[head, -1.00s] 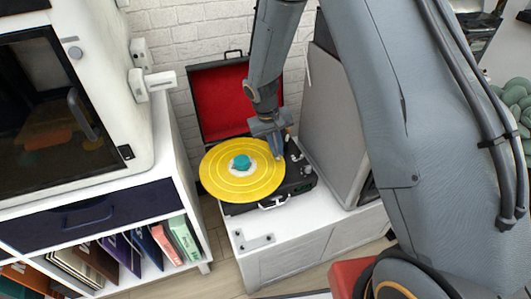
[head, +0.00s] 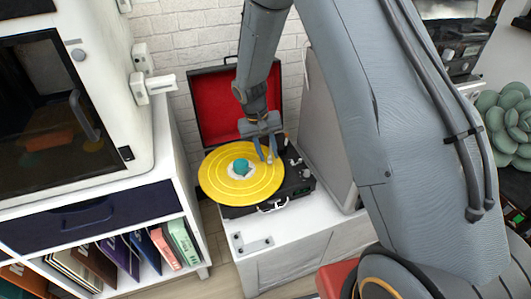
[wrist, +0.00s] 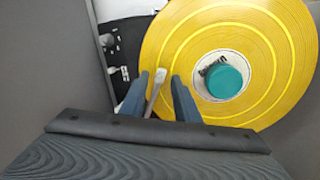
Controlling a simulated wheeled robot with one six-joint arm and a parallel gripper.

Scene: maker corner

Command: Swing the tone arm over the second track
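The yellow record (head: 222,186) lies flat on the black record player (head: 293,186); it also fills the upper right of the wrist view (wrist: 285,45). Its centre has a pale label and a teal knob (wrist: 219,81). My gripper (head: 267,158) is low over the record's right side. In the wrist view my two blue fingers (wrist: 160,92) stand apart, one on each side of the slim tone arm (wrist: 155,92). A gap shows on the right of the tone arm; contact with the left finger is unclear. Its pale tip is over the record's outer band.
The player's red-lined lid (head: 235,105) stands open behind the record. A grey upright panel (head: 325,145) stands close on the right. A white shelf unit (head: 190,235) with folders is at the left.

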